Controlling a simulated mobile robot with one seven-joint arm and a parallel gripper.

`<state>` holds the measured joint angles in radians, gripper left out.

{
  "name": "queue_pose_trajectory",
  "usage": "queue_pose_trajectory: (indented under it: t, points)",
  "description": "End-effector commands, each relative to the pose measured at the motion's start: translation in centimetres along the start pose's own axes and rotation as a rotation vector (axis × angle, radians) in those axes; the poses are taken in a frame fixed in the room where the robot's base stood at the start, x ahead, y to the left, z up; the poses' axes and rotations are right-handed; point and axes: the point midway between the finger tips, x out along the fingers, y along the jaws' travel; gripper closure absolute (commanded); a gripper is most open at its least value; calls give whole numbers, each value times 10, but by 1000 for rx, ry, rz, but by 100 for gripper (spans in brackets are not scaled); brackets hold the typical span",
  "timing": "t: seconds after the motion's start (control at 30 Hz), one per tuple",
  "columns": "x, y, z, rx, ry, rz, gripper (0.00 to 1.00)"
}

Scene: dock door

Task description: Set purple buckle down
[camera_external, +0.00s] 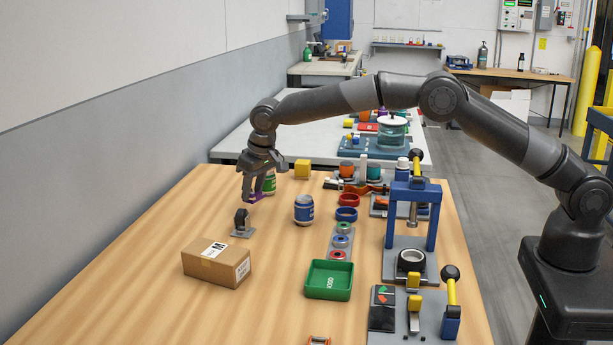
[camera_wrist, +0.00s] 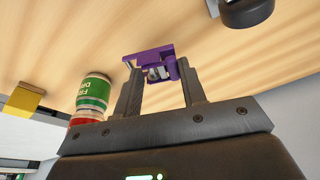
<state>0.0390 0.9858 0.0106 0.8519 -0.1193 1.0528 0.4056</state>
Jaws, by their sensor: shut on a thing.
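The purple buckle (camera_wrist: 150,53) is between the fingertips of my gripper (camera_wrist: 157,78) in the wrist view. It looks like a small rectangular frame with an opening. In the external view the buckle (camera_external: 254,197) shows below my gripper (camera_external: 257,189), over the left part of the wooden table (camera_external: 150,270). My gripper points down and is shut on the buckle. I cannot tell whether the buckle touches the table. My fingers partly hide it.
A green can (camera_external: 270,182) stands close behind my gripper. A black bracket on a grey plate (camera_external: 242,233) is just in front. A blue jar (camera_external: 304,210), a cardboard box (camera_external: 217,263) and a yellow cube (camera_external: 302,169) stand nearby. Bare wood lies left of the gripper.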

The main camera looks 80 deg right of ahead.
Motion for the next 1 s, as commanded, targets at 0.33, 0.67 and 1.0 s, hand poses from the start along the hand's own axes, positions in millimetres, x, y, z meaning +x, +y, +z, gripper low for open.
queue_pose_trajectory:
  t: [0.33,0.67,1.0]
  points:
    - [35,-3,9,0,-1,0,90]
    - [40,-3,11,0,1,-1,90]
    - [43,-2,11,0,0,0,42]
